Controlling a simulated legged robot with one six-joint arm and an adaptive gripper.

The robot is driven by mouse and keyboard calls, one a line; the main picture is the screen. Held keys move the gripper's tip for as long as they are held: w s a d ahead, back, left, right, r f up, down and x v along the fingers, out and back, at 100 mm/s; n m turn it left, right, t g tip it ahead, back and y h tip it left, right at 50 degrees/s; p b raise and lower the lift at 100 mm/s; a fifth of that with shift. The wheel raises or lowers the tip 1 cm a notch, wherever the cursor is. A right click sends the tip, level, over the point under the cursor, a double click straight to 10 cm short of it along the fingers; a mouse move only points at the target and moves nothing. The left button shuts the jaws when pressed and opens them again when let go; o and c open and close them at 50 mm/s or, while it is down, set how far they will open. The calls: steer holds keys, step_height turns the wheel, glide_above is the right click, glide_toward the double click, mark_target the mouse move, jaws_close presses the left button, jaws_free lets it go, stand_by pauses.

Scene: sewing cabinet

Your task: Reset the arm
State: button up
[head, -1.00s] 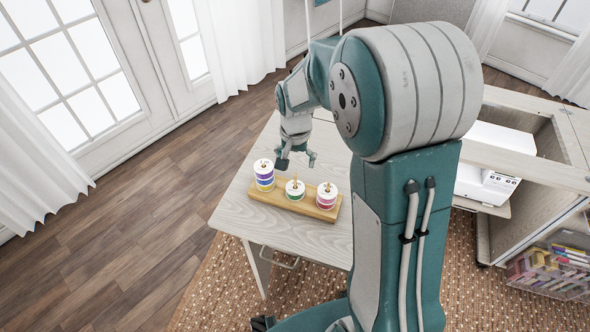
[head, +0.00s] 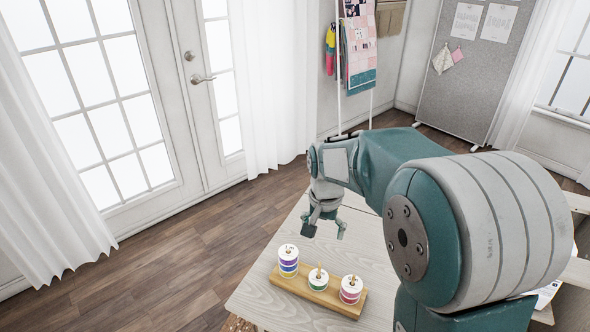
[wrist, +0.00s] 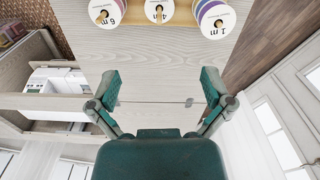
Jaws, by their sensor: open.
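My gripper (head: 325,232) hangs over the table, behind the spool stand in the head view. In the wrist view my gripper (wrist: 160,92) has its two fingers spread wide with nothing between them. The fingers are apart from the spools.
The pale wooden table (head: 252,299) has bare top around the stand. A white machine (wrist: 55,92) sits in the cabinet opening in the wrist view. White doors (head: 190,130) and curtains stand at left. A hanging quilt rack (head: 360,50) and grey board (head: 465,70) stand at the back.

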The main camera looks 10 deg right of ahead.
steer(key=s+r+n+t, duration=0.2)
steer(key=s+r, duration=0.3)
steer(key=s, duration=0.5)
steer(key=s+r+n+t, duration=0.3)
steer(key=s+r+n, duration=0.1)
steer(key=s, duration=0.7)
steer(key=shift+r+t, duration=0.3)
steer(key=shift+r, duration=0.4)
